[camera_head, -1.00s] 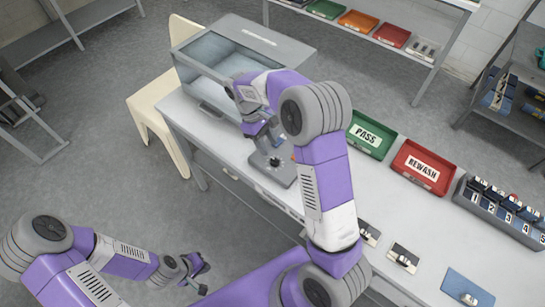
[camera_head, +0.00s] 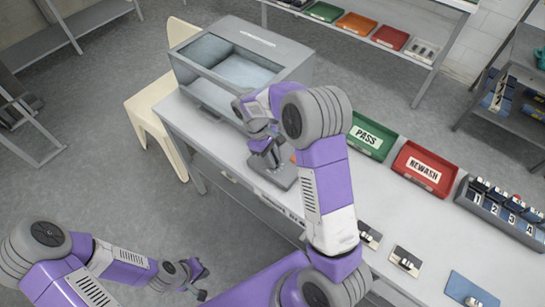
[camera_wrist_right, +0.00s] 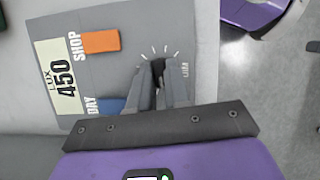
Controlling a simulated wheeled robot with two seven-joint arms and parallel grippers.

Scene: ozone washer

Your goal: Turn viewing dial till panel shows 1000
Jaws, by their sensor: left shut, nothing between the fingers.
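The grey light box panel (camera_head: 280,177) sits on the table below my right arm. The right wrist view shows its display (camera_wrist_right: 62,78) reading LUX 450. The dark viewing dial (camera_wrist_right: 158,66) has white tick marks around its far side, with a partly hidden DIM label beside it. My right gripper (camera_wrist_right: 160,68) points down over the dial, with one finger on each side of it. I cannot tell whether the fingers press on it. In the head view this gripper (camera_head: 268,152) hides the dial. My left gripper (camera_head: 203,281) is shut and empty, away from the table.
An orange SHOP switch (camera_wrist_right: 101,42) and a blue DAY switch (camera_wrist_right: 110,105) are beside the dial. A grey glass-fronted washer (camera_head: 240,62) stands behind. Green PASS (camera_head: 370,137) and red REWASH (camera_head: 422,168) trays and a numbered rack (camera_head: 500,212) stand to the right.

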